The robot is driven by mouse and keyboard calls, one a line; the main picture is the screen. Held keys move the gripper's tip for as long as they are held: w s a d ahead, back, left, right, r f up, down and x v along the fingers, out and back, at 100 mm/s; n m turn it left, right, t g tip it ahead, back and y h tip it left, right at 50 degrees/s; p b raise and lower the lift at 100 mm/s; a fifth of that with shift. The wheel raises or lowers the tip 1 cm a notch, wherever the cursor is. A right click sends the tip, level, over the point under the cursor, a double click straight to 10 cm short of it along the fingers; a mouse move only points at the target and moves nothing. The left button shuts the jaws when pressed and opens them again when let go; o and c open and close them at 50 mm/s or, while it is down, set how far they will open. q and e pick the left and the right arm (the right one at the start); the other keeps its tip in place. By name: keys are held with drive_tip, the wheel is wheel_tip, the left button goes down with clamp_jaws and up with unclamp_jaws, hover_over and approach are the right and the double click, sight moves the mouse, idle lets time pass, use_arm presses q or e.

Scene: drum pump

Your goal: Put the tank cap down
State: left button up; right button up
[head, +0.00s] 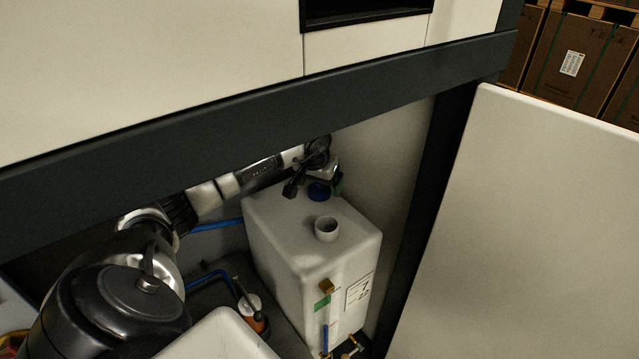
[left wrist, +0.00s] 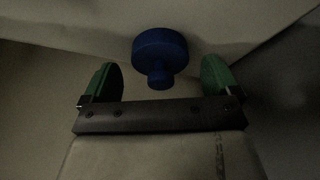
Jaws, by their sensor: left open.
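The blue tank cap (head: 318,191) rests on the top of the white tank (head: 270,222), behind the open filler neck (head: 326,229). In the left wrist view the cap (left wrist: 160,46) shows its round disc and a narrower knob towards my gripper. My left gripper (head: 324,184) is just above the tank top at the cap. Its green fingertips (left wrist: 160,77) are spread wide, one on each side of the cap, with a clear gap to it. The right gripper is not in view.
The tank stands inside a cabinet under a dark crossbeam (head: 250,115). An open door panel (head: 520,220) is at the right. Blue hoses (head: 215,226) and an orange-and-white item (head: 252,308) are left of the tank.

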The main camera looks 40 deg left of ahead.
use_arm(q)
drive_tip(key=v, duration=1.1)
drive_tip(key=shift+r, duration=0.25)
drive_tip(key=shift+s, duration=0.1)
